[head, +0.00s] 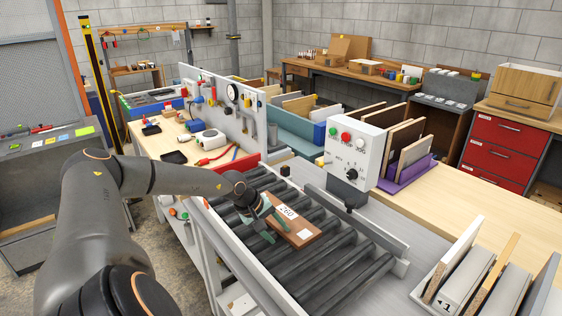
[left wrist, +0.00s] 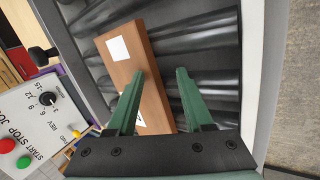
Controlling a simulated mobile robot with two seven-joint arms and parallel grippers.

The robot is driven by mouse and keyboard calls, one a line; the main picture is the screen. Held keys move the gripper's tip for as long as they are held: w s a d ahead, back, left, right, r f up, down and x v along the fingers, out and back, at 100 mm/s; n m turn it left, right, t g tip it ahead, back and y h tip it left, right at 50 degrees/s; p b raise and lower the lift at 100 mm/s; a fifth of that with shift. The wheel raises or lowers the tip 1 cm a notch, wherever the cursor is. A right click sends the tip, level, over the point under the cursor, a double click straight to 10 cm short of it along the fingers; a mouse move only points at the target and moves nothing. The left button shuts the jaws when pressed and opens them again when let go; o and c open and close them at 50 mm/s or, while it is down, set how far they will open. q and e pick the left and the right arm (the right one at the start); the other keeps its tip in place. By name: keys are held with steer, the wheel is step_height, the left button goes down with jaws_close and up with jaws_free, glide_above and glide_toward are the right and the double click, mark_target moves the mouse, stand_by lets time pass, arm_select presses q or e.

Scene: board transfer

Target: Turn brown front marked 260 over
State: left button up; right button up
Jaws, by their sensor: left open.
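The brown front (head: 306,236) lies flat on the roller conveyor, with a white label reading 260 and a second, blank-looking white patch on its upper face. It also shows in the left wrist view (left wrist: 122,73), where a finger partly covers the 260 label. My left gripper (head: 280,235), with green fingers, is open at the front's near-left long edge. In the left wrist view the gripper (left wrist: 160,73) has one finger over the front's face and the other beyond its edge, above the rollers. Contact cannot be told. My right gripper is not in view.
The roller conveyor (head: 335,284) has bare rollers around the front. A control box (head: 355,155) with buttons and a dial stands behind it. A purple rack (head: 407,174) with boards is at the back right. Slotted boards (head: 470,275) stand at the front right.

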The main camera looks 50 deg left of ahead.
arm_select(q)
steer(key=shift+s+a+f, duration=0.25)
steer(key=shift+s+a, duration=0.15)
steer(key=shift+a, duration=0.05)
steer(key=shift+s+a+r, duration=0.2)
steer(key=shift+s+r, duration=0.1)
steer(key=shift+s, duration=0.5)
steer(key=shift+s+a+r, duration=0.15)
steer(key=shift+s+r, duration=0.1)
steer(key=shift+s, duration=0.5)
steer(key=shift+w+d, duration=0.1)
steer(key=shift+d, duration=0.05)
steer(key=shift+c, duration=0.4)
steer(key=o, duration=0.5)
steer(key=shift+d, duration=0.2)
steer(key=shift+o, duration=0.3)
steer(key=shift+d+f, duration=0.15)
step_height(320, 180, up, 8)
steer(key=s, duration=0.1)
steer(key=shift+a, duration=0.35)
